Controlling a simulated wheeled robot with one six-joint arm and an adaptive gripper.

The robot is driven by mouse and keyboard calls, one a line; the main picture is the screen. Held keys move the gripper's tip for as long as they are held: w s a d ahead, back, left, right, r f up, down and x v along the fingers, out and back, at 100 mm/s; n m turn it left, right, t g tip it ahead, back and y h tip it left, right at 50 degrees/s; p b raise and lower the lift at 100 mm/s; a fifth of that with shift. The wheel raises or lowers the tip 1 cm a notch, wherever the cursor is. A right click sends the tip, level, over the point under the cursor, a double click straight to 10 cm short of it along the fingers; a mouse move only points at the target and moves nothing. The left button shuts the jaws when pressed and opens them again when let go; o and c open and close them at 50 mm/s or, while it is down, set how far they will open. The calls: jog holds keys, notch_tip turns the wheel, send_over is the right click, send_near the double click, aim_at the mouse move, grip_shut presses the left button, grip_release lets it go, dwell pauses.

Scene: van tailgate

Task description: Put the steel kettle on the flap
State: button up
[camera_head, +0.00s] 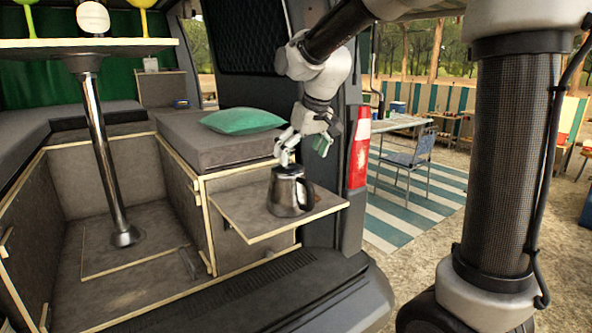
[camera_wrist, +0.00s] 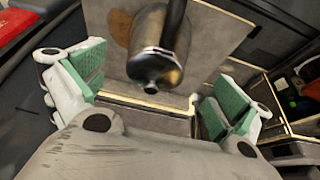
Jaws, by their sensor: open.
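The steel kettle (camera_head: 287,193), with a dark handle on its right, stands upright on the fold-out flap (camera_head: 250,216) at the van's tail. In the wrist view the kettle (camera_wrist: 157,55) shows from above over the grey, pale-edged flap (camera_wrist: 212,38), its handle pointing to the top of the picture. My gripper (camera_head: 303,150) is open and empty just above the kettle. In the wrist view its two green-padded fingers (camera_wrist: 155,88) are spread wide, one on each side and apart from the kettle.
A brown round patch (camera_wrist: 120,27) lies on the flap beside the kettle. A grey bench with a green cushion (camera_head: 242,121) stands behind the flap. A metal post (camera_head: 104,155) carries a shelf at left. The red tail light (camera_head: 359,150) is close to the flap's right side.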

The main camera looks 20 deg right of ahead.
jog(key=s+d+r+m, duration=0.15)
jog(key=s+d, duration=0.25)
jog(key=s, duration=0.4)
jog(key=s+d+r+m, duration=0.1)
jog(key=s+d+r, duration=0.1)
jog(key=s+d, duration=0.45)
jog(key=s+d+f, duration=0.1)
jog(key=s+f, duration=0.1)
jog(key=s, duration=0.5)
jog(key=s+d+f+m+h, duration=0.1)
jog(key=s+f, duration=0.2)
jog(key=s, duration=0.4)
jog(key=shift+f, duration=0.25)
